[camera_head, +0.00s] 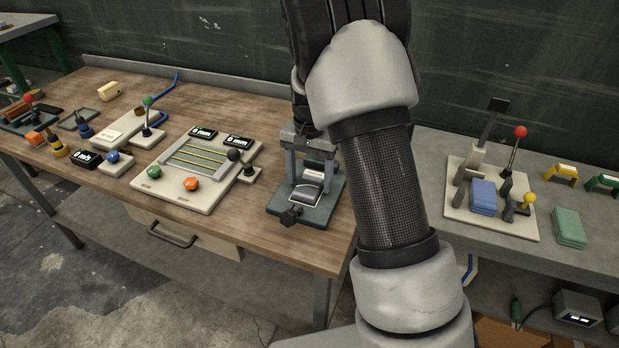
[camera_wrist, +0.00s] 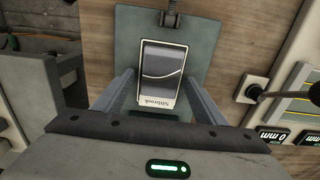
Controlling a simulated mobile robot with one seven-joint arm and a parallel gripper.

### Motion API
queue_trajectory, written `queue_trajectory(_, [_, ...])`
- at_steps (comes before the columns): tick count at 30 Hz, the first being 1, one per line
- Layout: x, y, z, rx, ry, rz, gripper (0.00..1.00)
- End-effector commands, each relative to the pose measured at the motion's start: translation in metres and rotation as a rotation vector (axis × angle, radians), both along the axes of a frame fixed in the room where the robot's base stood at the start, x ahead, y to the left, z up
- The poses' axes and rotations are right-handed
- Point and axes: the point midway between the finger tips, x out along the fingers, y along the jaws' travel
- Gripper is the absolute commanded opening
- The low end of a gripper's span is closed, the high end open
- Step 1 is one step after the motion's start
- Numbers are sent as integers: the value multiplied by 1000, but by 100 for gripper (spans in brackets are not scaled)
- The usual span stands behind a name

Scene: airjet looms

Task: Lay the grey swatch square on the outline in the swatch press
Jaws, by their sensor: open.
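The grey swatch (camera_wrist: 163,62) lies flat in the swatch press, with a curved pale line across it and a printed pale band at its near end. A pale outline border shows along its edges, looking roughly parallel to them. The swatch also shows in the head view (camera_head: 309,188). The swatch press (camera_head: 280,207) has a grey-green base plate, seen in the wrist view too (camera_wrist: 205,50). My gripper (camera_wrist: 161,78) is open, with one finger on each side of the swatch and small gaps beside it. In the head view my gripper (camera_head: 309,176) stands low over the press.
Left of the press is a cream panel (camera_head: 165,195) with knobs and displays. A drawer handle (camera_head: 171,236) is below the wooden bench edge.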

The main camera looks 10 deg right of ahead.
Motion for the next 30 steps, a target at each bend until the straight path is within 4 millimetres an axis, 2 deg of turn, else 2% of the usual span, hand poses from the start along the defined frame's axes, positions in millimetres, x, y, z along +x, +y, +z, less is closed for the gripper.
queue_trajectory(5, [1, 0, 28, 1, -4, 1, 65])
queue_trajectory(15, [1, 0, 98, 1, -4, 0, 65])
queue_trajectory(23, [-2, 0, 125, 3, -8, 5, 65])
queue_trajectory(26, [-14, -1, 144, 16, -34, 29, 65])
queue_trajectory(30, [-50, -1, 184, 39, -106, 102, 65])
